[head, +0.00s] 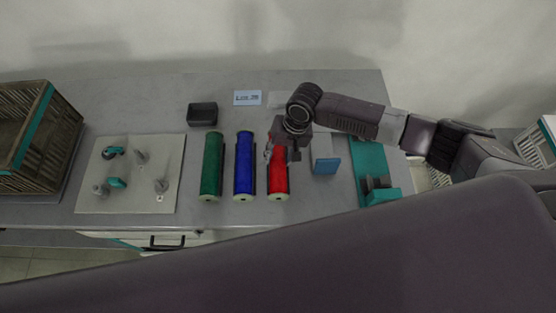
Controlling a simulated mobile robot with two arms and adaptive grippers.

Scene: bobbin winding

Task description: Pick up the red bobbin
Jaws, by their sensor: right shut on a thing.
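The red bobbin (279,182) lies lengthwise on the grey table, to the right of the blue bobbin (244,168) and the green bobbin (211,168). My right gripper (282,157) is over the upper middle of the red bobbin and is shut on it. The gripper and wrist hide the bobbin's far part. I cannot tell whether the bobbin is clear of the table. My left gripper is not in view.
A board with pegs (166,197) lies at the left, beside a slatted crate (24,140). A black box (202,114) and a label card (247,98) are behind the bobbins. A blue block (326,166) and a teal fixture (382,195) stand right.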

